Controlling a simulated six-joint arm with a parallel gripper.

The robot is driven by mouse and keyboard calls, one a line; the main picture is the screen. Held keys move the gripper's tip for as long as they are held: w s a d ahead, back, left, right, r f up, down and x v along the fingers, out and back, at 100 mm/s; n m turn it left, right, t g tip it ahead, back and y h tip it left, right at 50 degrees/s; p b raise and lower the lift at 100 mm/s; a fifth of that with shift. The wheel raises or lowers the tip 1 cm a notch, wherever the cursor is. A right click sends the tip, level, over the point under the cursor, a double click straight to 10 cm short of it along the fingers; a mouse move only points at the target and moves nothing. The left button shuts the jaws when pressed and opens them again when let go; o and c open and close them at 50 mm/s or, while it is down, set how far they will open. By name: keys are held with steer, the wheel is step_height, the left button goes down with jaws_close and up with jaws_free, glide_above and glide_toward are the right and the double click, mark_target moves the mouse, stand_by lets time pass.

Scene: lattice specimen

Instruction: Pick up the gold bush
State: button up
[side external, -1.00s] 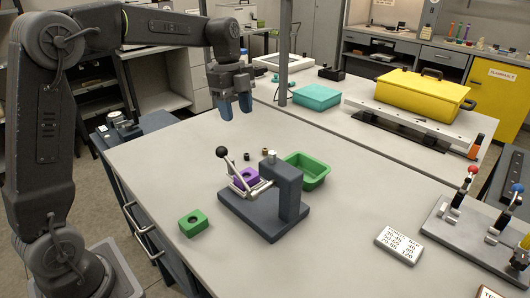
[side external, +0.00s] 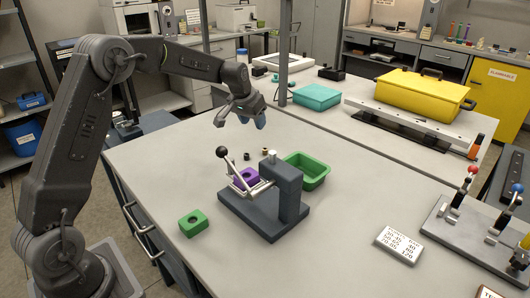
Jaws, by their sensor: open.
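The gold bush (side external: 264,150) is a very small ring-like piece standing on the grey table (side external: 350,200), behind the press fixture and left of the green tray. A small dark bush (side external: 247,156) stands just left of it. My gripper (side external: 240,121) is open and empty, with blue-grey fingers spread apart. It hangs above the table, up and to the left of the gold bush in the picture, not touching it.
The dark press fixture (side external: 291,205) with a black-knobbed lever holds a purple block (side external: 246,176). A green tray (side external: 318,181) stands close behind it. A green block (side external: 194,223) with a hole lies front left. The table's right middle is mostly clear.

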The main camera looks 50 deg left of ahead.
glide_above(265, 149)
steer(key=s, duration=0.2)
steer(key=f, duration=0.7)
steer(key=shift+s+a+f, duration=0.15)
steer(key=shift+s+a, duration=0.05)
steer(key=shift+d+x, duration=0.2)
steer(key=shift+x, duration=1.15)
steer(key=shift+d+x, duration=0.2)
steer(key=shift+x, duration=1.15)
jaws_close()
